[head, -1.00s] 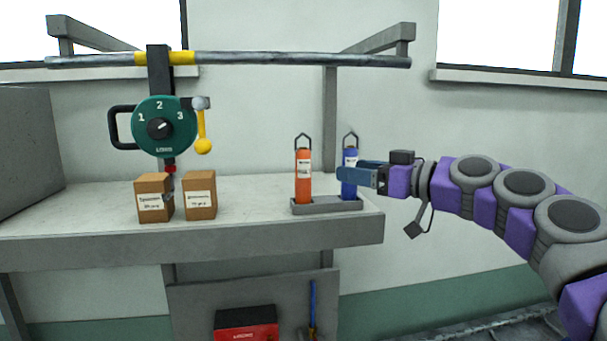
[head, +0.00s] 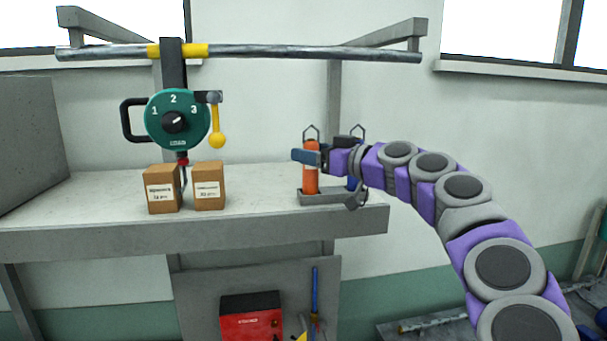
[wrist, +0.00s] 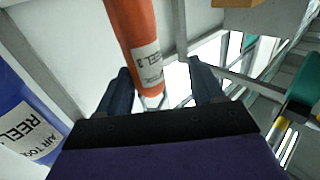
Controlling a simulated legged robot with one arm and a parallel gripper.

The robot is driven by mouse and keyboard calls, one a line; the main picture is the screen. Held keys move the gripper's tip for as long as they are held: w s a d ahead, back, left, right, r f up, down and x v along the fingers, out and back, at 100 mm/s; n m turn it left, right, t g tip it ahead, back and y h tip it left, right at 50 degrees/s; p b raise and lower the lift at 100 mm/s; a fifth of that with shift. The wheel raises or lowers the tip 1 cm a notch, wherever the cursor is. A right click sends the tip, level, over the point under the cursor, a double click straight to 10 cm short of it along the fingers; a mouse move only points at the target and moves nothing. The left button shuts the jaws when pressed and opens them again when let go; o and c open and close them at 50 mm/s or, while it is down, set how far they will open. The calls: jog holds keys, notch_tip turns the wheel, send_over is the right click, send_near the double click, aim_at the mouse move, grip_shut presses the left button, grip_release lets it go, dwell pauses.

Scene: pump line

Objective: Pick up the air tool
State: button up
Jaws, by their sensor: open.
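Two upright cylinders with wire loops on top stand in a grey tray (head: 330,198) on the bench. The orange cylinder (head: 311,183) is left and the blue cylinder (head: 352,184) is right, mostly hidden by my arm. In the wrist view the blue cylinder (wrist: 22,110) has a label reading "REEL" and "AIR TOO", cut off. The orange cylinder (wrist: 134,35) also has a "REEL" label. My gripper (head: 305,157) is open in front of the orange cylinder's upper part. In the wrist view, the orange cylinder's end shows between the open fingers (wrist: 162,90); contact cannot be told.
Two cardboard boxes (head: 163,189) (head: 209,186) stand on the bench (head: 100,215), left of the tray. A green dial unit (head: 177,120) with a yellow-tipped lever hangs from the overhead rail (head: 300,52). A red case (head: 250,318) is below. The bench between boxes and tray is clear.

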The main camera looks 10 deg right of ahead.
jog(key=w+p, duration=0.1)
jog(key=w, duration=0.3)
jog(key=shift+d, duration=0.2)
jog(key=shift+s+a, duration=0.1)
jog(key=shift+a, duration=1.15)
jog(key=shift+c, duration=0.4)
jog(key=shift+a, duration=0.2)
jog(key=shift+c, duration=0.6)
jog(key=shift+a, duration=0.1)
jog(key=shift+c, duration=0.8)
jog(key=shift+d, duration=0.95)
jog(key=c, duration=0.4)
jog(key=shift+d, duration=0.1)
jog(key=shift+c, duration=1.1)
grip_shut()
jog(key=shift+a, duration=0.4)
